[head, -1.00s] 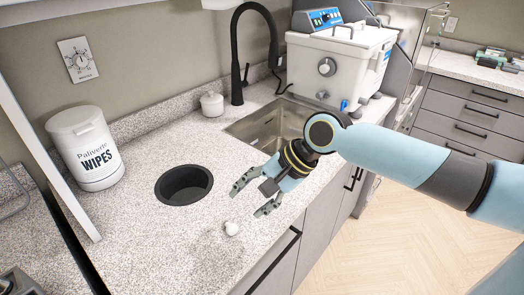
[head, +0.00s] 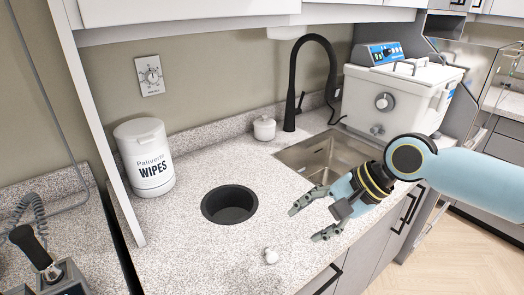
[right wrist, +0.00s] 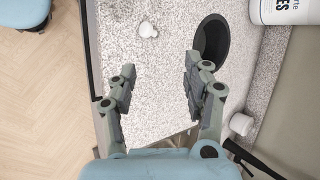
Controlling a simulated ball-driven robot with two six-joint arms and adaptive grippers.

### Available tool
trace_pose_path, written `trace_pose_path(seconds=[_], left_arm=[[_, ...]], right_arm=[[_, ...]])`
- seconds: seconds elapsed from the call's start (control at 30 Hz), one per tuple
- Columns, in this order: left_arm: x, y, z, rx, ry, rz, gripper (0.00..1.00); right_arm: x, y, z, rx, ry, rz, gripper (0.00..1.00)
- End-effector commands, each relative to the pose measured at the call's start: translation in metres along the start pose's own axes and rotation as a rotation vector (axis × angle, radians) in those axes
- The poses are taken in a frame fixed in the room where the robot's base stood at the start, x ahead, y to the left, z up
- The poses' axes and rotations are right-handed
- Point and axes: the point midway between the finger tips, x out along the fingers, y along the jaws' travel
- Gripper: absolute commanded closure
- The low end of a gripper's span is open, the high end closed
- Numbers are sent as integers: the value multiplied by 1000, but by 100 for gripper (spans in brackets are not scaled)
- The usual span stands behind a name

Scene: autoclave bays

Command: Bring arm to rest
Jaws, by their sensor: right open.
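My right gripper (head: 308,223) is open and empty above the speckled countertop (head: 185,255), right of the round black bin opening (head: 229,204). In the right wrist view its two fingers (right wrist: 158,95) are spread apart with nothing between them. A small white crumpled item (head: 271,256) lies on the counter in front of the gripper, apart from it. It also shows beyond the fingertips in the right wrist view (right wrist: 147,30). My left gripper is not in view.
A white wipes canister (head: 145,158) stands at the left by a white upright panel. Behind are a small white lidded jar (head: 264,128), a black faucet (head: 293,90), a sink (head: 328,158) and a white bath unit (head: 400,95). The counter's front edge drops to drawers.

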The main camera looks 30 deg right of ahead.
Motion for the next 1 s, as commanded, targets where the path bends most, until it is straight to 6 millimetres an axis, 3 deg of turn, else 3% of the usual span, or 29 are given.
trace_pose_path(seconds=[0.17, 0.27, 0.53, 0.7, 1.0], left_arm=[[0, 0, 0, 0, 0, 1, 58], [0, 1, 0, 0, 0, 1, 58], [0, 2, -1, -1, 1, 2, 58], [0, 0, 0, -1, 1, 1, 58], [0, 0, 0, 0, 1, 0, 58]], right_arm=[[0, 0, 1, -5, 0, 1, 50], [2, 7, 11, -86, 4, 17, 50], [-8, 51, 69, -797, 84, 189, 50], [-30, 66, 83, -1103, 125, 316, 50], [-75, 88, 93, -1432, 136, 548, 50]])
